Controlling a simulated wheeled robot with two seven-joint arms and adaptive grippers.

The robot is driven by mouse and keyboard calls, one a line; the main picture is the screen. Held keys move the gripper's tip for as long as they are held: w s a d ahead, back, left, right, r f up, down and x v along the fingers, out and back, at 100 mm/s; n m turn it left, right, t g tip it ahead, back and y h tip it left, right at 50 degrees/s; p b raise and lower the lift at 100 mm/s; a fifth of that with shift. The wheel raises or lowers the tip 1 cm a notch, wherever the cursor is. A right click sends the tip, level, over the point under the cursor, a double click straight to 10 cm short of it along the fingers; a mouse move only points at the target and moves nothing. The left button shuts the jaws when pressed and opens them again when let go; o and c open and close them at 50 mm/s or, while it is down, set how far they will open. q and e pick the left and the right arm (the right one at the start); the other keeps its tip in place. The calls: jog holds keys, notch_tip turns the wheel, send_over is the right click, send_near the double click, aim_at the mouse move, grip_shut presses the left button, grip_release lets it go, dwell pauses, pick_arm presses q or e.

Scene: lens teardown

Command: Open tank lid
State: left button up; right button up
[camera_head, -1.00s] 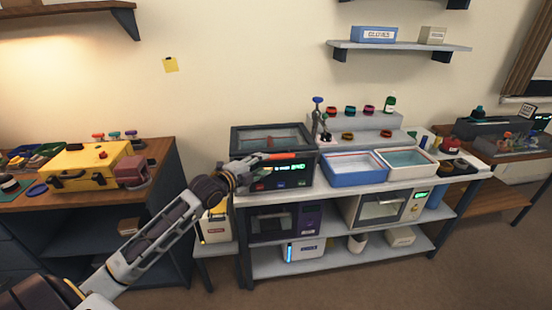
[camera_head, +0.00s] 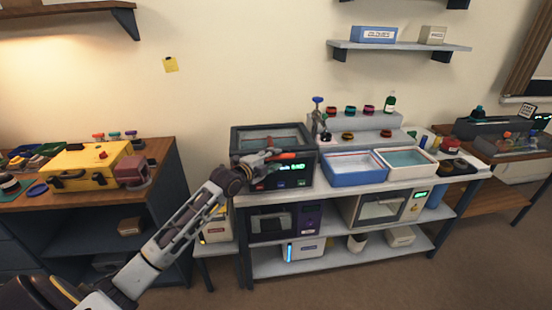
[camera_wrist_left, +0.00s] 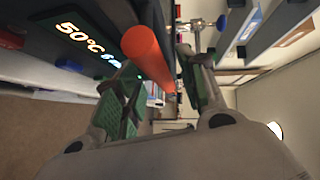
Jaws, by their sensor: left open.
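The tank (camera_head: 268,182) is a dark box with a glowing green display, at the left end of the white bench. Its lid (camera_head: 272,136) has a dark frame around a clear pane, and I cannot tell whether it is raised at all. An orange bar-shaped handle (camera_head: 286,155) shows at the tank's upper front. My left gripper (camera_head: 262,157) is at this front edge, beside the handle. In the left wrist view the open gripper (camera_wrist_left: 165,72) has the orange handle (camera_wrist_left: 142,45) near and partly between its green-padded fingers. Contact cannot be made out. My right gripper is not in view.
A blue tray (camera_head: 354,180) and a cream tray (camera_head: 436,172) stand right of the tank. A stepped rack (camera_head: 375,122) with small coloured rings is behind them. A yellow case (camera_head: 90,163) sits on the wooden bench at left. Floor between the benches is partly taken by a low stand.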

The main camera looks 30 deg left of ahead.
pick_arm(q)
jog(key=shift+x, duration=0.85)
jog(key=shift+w, duration=0.2)
jog(key=c, duration=0.9)
grip_shut()
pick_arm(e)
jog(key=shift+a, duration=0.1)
